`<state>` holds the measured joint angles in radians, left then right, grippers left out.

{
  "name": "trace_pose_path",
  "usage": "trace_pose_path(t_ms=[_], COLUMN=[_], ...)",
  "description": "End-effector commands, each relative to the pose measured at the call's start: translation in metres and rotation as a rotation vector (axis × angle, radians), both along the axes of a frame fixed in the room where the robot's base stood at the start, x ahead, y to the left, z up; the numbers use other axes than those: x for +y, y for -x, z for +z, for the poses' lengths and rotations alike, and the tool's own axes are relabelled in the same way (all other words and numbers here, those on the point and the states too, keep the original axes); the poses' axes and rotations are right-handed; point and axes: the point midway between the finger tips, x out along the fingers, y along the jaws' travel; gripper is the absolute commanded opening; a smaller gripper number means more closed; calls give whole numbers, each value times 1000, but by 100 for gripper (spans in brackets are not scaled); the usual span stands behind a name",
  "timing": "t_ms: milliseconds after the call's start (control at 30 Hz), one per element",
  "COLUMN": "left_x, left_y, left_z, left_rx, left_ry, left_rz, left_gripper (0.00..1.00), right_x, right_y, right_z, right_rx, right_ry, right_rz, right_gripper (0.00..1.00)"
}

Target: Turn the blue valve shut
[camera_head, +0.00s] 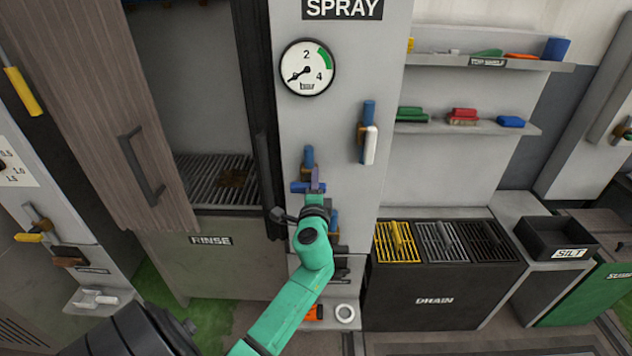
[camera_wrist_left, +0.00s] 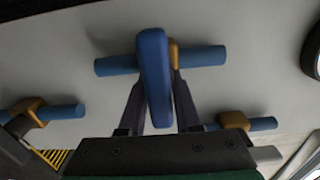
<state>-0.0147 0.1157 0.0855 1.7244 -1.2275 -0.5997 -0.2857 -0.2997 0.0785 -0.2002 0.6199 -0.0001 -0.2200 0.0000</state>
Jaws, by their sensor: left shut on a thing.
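The blue valve (camera_head: 299,187) sits on the grey panel under the SPRAY label, on a short blue pipe (camera_head: 309,157). Its handle lies crosswise to that pipe. In the left wrist view the blue handle (camera_wrist_left: 153,75) stands across the blue pipe (camera_wrist_left: 205,57), with a brass-coloured body partly hidden behind it. My left gripper (camera_head: 315,184) reaches the valve from below, its fingers (camera_wrist_left: 158,100) on either side of the handle and shut on it. The gripper covers part of the valve in the head view. My right gripper is not in view.
A round gauge (camera_head: 307,67) is above; its needle points to the lower left. A white-handled valve (camera_head: 370,145) is at the upper right of the panel. A dark post (camera_head: 262,150) stands close on the left. The DRAIN box (camera_head: 430,300) is at the lower right.

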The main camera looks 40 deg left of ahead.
Motion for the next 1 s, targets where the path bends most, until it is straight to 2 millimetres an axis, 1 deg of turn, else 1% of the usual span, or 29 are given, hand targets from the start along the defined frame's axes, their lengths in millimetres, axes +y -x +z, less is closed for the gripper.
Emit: trace_pose_path(t_ms=[33, 67, 100, 133, 167, 467, 567, 667, 767, 1000], left_x=[3, 3, 3, 3, 3, 1, -3, -12, -25, -59], left_y=[1, 1, 1, 1, 1, 1, 5, 17, 34, 81], left_z=[5, 6, 6, 6, 5, 3, 1, -1, -3, -5], left_rx=[-8, -8, -9, -9, -8, -5, -5, -4, -5, -4], left_ry=[-6, -6, -7, -6, -6, -2, -1, 1, 1, 2], left_rz=[7, 7, 7, 7, 7, 2, 0, -1, 0, 2], left_gripper=[0, 0, 40, 51, 57, 57, 57, 57, 57, 57], right_x=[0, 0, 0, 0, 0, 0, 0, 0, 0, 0], right_y=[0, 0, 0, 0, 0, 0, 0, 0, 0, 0], right_z=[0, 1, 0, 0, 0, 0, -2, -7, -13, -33], right_rx=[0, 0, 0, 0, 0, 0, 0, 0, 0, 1], right_ry=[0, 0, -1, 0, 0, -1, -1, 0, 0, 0], right_rz=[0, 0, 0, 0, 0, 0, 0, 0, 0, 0], right_gripper=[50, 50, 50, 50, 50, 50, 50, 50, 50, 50])
